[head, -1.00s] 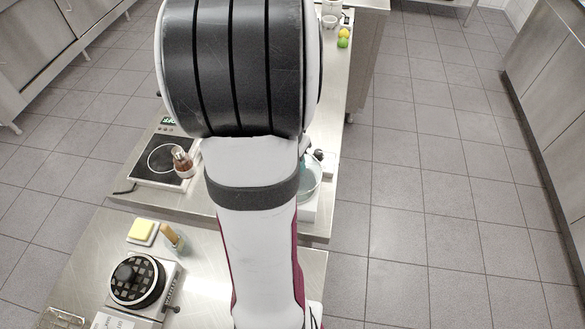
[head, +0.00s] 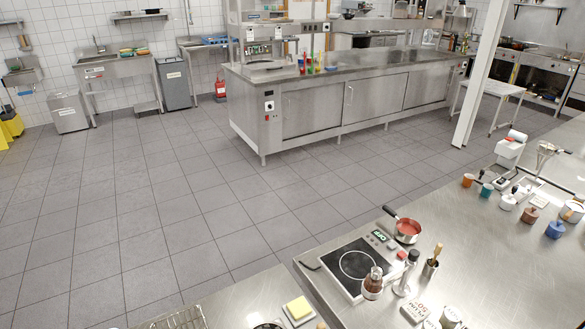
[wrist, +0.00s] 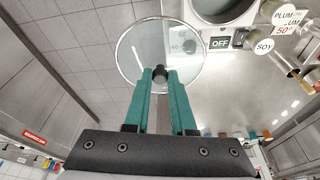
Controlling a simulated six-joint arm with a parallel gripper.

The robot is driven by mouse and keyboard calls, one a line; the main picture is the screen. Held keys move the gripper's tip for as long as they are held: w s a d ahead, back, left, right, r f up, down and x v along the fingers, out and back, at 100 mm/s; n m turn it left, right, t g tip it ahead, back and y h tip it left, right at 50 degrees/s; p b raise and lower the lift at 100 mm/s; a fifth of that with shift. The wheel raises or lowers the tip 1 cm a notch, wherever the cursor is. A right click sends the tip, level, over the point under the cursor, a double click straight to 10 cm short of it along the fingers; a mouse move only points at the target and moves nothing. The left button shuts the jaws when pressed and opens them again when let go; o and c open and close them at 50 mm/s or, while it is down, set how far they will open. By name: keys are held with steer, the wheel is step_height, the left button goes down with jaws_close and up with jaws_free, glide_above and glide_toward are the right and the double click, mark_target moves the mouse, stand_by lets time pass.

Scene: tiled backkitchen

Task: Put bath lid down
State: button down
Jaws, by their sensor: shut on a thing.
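My gripper (wrist: 160,80) shows in the wrist view with two teal fingers shut on the black knob of a round clear glass lid (wrist: 146,45). The lid has a thin bright rim and is held beyond the fingertips. The bath (wrist: 222,8), a round open vessel in a metal housing, is partly in view at the top, right of the lid. A small display on its front reads OFF (wrist: 220,43). The lid's right edge comes close to the bath in the picture; I cannot tell the height between them. My gripper, the lid and the bath are not visible in the head view.
In the wrist view, round tags reading PLUM and SOY (wrist: 264,47) are right of the bath. In the head view, a black hot plate (head: 357,264), a red-filled pan (head: 407,230) and several small jars stand on the steel counter (head: 450,215).

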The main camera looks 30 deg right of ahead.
steer(key=w+d+f+n, duration=0.15)
steer(key=d+f, duration=0.35)
steer(key=d, duration=0.5)
steer(key=shift+n+t, duration=0.3)
steer(key=shift+n, duration=0.05)
steer(key=w+d+f, duration=0.1)
steer(key=w+f, duration=0.1)
steer(key=w, duration=0.1)
steer(key=w+d+f, duration=0.2)
steer(key=w, duration=0.1)
steer(key=w+d+f, duration=0.1)
steer(key=w+f, duration=0.1)
steer(key=shift+w+d+f, duration=0.25)
steer(key=shift+w+d, duration=0.15)
steer(key=shift+w+d+f, duration=0.1)
steer(key=shift+w+f, duration=0.15)
steer(key=shift+f, duration=1.9)
steer(key=c, duration=0.8)
jaws_free()
steer(key=shift+f, duration=0.15)
steer(key=shift+o, duration=0.2)
